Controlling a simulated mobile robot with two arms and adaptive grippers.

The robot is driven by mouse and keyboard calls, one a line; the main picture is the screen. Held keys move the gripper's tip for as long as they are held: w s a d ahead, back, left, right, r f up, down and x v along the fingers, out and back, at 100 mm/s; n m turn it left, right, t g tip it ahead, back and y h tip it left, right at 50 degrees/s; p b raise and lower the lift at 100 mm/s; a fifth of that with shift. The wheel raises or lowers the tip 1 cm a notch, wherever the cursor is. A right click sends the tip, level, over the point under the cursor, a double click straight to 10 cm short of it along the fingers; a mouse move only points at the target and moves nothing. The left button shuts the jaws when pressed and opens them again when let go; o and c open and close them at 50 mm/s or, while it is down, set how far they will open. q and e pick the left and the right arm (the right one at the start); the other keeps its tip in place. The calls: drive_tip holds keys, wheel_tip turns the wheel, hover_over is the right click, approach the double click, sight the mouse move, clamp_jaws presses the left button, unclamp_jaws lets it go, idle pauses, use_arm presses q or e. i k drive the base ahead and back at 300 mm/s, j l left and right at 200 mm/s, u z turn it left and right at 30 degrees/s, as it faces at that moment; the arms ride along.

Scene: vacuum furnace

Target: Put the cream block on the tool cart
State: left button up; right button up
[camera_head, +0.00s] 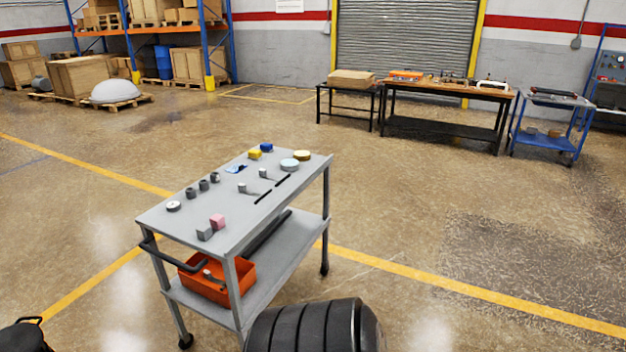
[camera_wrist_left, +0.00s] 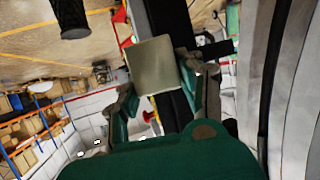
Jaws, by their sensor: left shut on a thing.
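The cream block (camera_wrist_left: 153,64) shows in the left wrist view as a pale square face. My left gripper (camera_wrist_left: 166,84) has its two fingers on either side of the block and is shut on it. The block is tilted in that view and clear of any surface I can make out. The grey tool cart (camera_head: 190,222) stands in the middle of the head view. Its top carries small parts, with bare patches between them. Neither the cream block nor my left gripper can be made out in the head view. My right gripper is in neither view.
On the cart top are a pink block (camera_head: 217,221), a grey block (camera_head: 204,233), a yellow block (camera_head: 254,153), a blue block (camera_head: 266,147), discs and cylinders. An orange bin (camera_head: 238,282) sits on its lower shelf. Workbenches (camera_head: 440,90) stand far back.

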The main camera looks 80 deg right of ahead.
sight(226, 213)
drive_tip(key=i+l+z, duration=0.1)
drive_tip(key=z, duration=0.4)
drive_tip(key=i+l+z, duration=0.1)
drive_tip(key=z, duration=0.4)
drive_tip(key=i+z, duration=0.1)
drive_tip(key=z, duration=0.4)
drive_tip(key=i+z, duration=0.1)
drive_tip(key=z, duration=0.35)
drive_tip(key=i+z, duration=0.1)
drive_tip(key=z, duration=0.4)
drive_tip(key=i+j+z, duration=0.45)
drive_tip(key=j+z, duration=0.3)
drive_tip(key=i+j+z, duration=0.15)
drive_tip(key=z, duration=0.2)
drive_tip(key=i+j, duration=0.1)
drive_tip(key=j, duration=0.3)
drive_tip(key=i+j, duration=0.1)
drive_tip(key=j, duration=0.65)
drive_tip(key=i+z, duration=0.05)
drive_tip(key=i, duration=0.05)
